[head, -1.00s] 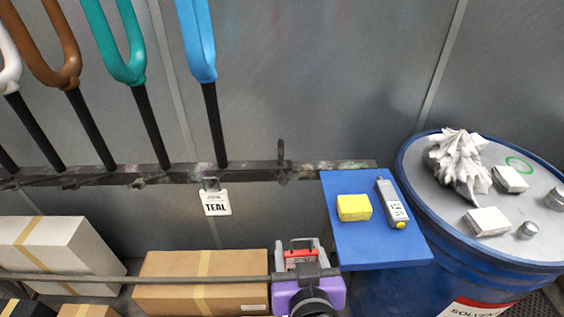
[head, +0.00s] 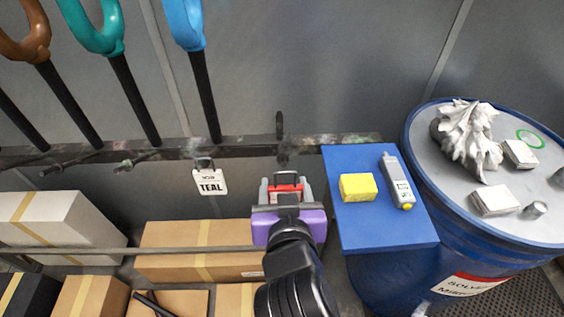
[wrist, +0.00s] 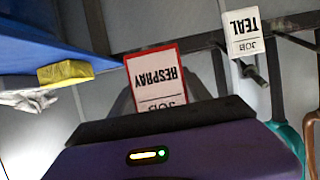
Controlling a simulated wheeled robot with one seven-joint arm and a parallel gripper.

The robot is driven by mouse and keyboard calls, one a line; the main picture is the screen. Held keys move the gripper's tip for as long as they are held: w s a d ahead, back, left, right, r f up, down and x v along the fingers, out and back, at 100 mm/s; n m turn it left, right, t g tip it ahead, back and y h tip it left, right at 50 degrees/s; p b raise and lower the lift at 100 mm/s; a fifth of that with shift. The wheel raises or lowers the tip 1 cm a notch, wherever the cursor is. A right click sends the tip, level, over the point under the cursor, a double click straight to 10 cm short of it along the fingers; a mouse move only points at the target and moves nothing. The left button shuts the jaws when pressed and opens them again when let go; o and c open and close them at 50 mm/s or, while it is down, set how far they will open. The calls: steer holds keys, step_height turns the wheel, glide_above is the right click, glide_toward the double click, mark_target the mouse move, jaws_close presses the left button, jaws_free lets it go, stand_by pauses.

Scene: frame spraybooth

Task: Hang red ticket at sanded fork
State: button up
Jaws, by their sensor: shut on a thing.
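My gripper (head: 286,194) is shut on the red ticket (head: 286,188), just below the dark rail and left of the blue shelf. In the wrist view the red-bordered white ticket (wrist: 156,80) reads RESPRAY upside down; the jaws hide part of it. Bike forks stand on the rail (head: 240,148): brown (head: 30,45), teal (head: 100,35) and blue (head: 187,25). I cannot tell from the frames which fork is sanded. A white TEAL ticket (head: 210,182) hangs under the blue fork; it also shows in the wrist view (wrist: 243,32). An upright stub (head: 279,125) on the rail has no fork.
The blue shelf (head: 375,235) right of my gripper holds a yellow block (head: 358,187) and a grey meter (head: 397,180). A blue drum (head: 450,262) with rags and tins stands further right. A grey bar (head: 140,251) and boxes (head: 165,235) are below.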

steer(key=f+p+x, duration=0.1)
steer(key=x, duration=0.9)
steer(key=shift+f+p, duration=0.25)
steer(key=shift+p, duration=0.1)
steer(key=o, duration=1.3)
steer(key=shift+f, duration=0.1)
